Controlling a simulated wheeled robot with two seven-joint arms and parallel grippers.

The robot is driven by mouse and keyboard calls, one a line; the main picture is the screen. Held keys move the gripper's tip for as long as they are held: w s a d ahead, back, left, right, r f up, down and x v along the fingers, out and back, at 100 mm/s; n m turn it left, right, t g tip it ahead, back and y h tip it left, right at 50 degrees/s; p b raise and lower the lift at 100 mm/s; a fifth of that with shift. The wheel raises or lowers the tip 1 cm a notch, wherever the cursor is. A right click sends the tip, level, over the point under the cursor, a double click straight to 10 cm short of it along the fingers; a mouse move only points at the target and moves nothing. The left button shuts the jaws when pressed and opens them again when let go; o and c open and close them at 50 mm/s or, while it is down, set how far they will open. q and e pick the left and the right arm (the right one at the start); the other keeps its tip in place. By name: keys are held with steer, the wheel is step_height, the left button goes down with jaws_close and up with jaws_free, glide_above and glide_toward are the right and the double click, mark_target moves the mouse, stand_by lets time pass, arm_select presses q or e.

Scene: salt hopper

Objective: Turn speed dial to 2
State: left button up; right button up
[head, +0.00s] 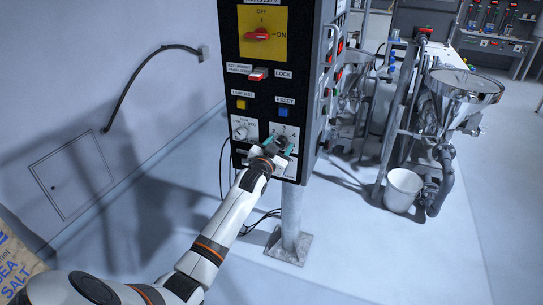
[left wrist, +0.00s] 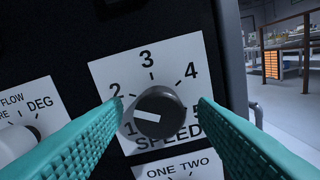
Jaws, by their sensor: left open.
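The speed dial (left wrist: 160,113) is a dark round knob on a white plate marked 1 to 5 in the left wrist view. Its white pointer line points left, at about the gap between 1 and 2. In the head view the dial (head: 281,142) is low on the black control panel, partly hidden by my gripper. My left gripper (head: 279,147) is open in front of it. In the left wrist view the teal fingers (left wrist: 162,105) stand on either side of the knob, with visible gaps. My right gripper is not in view.
The panel also bears a red rotary switch (head: 257,35), a lock switch (head: 258,74), a yellow button (head: 241,104) and a blue button (head: 284,112). A white knob (left wrist: 18,140) is left of the dial. A bucket (head: 403,189) and steel hopper (head: 463,88) stand right.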

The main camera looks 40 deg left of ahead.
arm_select(q)
steer(key=b+v, duration=0.1)
steer(key=v, duration=1)
steer(key=shift+s+f, duration=0.1)
steer(key=shift+f, duration=0.05)
steer(key=s+d+f+g+h, duration=0.1)
steer(key=s+d+f+g, duration=0.1)
steer(key=f, duration=0.9)
steer(key=s+d+f+g+h, duration=0.1)
steer(key=s+f+g, duration=0.15)
steer(key=f, duration=0.95)
steer(key=s+d+f+g, duration=0.2)
steer(key=s+f, duration=0.2)
steer(key=f, duration=0.4)
steer(key=s+d+f+g, duration=0.25)
steer(key=s+f, duration=0.25)
steer(key=f, duration=0.3)
steer(key=s+d+f+g, duration=0.2)
steer(key=s+f, duration=0.4)
steer(key=s, duration=0.6)
steer(key=s+d+f+m+g+h, duration=0.1)
steer(key=s+d+f+g, duration=0.2)
steer(key=s+f, duration=0.4)
steer(key=s+d+f+g, duration=0.2)
steer(key=s+d+f, duration=0.2)
steer(key=s, duration=1.3)
step_height(320, 180, down, 3)
steer(key=shift+s+d+r+m+g+h, duration=0.1)
steer(key=shift+s+d+m+g+h, duration=0.1)
steer(key=shift+m+g+h, duration=0.15)
